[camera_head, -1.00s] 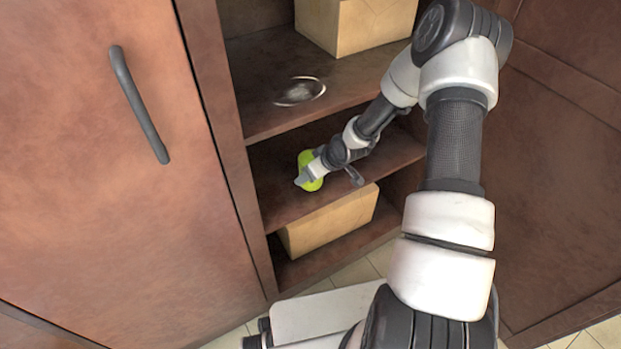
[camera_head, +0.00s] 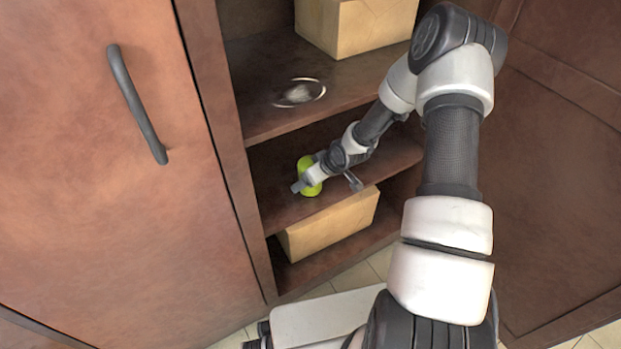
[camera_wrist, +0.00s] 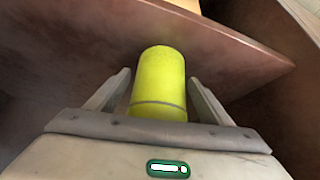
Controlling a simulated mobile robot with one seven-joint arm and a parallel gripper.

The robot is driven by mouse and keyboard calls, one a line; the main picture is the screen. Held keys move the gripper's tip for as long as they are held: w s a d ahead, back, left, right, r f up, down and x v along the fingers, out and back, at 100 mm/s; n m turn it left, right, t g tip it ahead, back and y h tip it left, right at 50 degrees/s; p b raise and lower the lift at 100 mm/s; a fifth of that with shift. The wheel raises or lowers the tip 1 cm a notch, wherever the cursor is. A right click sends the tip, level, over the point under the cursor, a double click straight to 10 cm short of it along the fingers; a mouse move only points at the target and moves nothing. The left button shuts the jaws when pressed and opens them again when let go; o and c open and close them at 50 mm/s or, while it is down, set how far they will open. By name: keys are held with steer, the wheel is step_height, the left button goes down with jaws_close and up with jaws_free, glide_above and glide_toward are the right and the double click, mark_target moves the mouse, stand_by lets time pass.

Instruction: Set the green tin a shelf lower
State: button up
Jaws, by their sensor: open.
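The green tin (camera_head: 308,172) is yellow-green and stands upright on the middle shelf (camera_head: 280,208) of the open cabinet. In the wrist view the tin (camera_wrist: 158,80) shows between the two fingers of my gripper (camera_wrist: 160,88). The fingers are apart, with a gap on each side of the tin. In the head view my gripper (camera_head: 307,184) is at the tin and hides part of it.
The shelf above (camera_head: 255,85) holds a shiny round ring-like item (camera_head: 299,92) and a cardboard box (camera_head: 355,25). Another box (camera_head: 330,225) is on the shelf below. A closed door with a handle (camera_head: 137,105) is at left; a brown panel (camera_head: 555,180) is at right.

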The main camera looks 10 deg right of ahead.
steer(key=p+v, duration=0.3)
steer(key=v, duration=0.9)
steer(key=shift+p, duration=0.35)
steer(key=shift+f, duration=0.1)
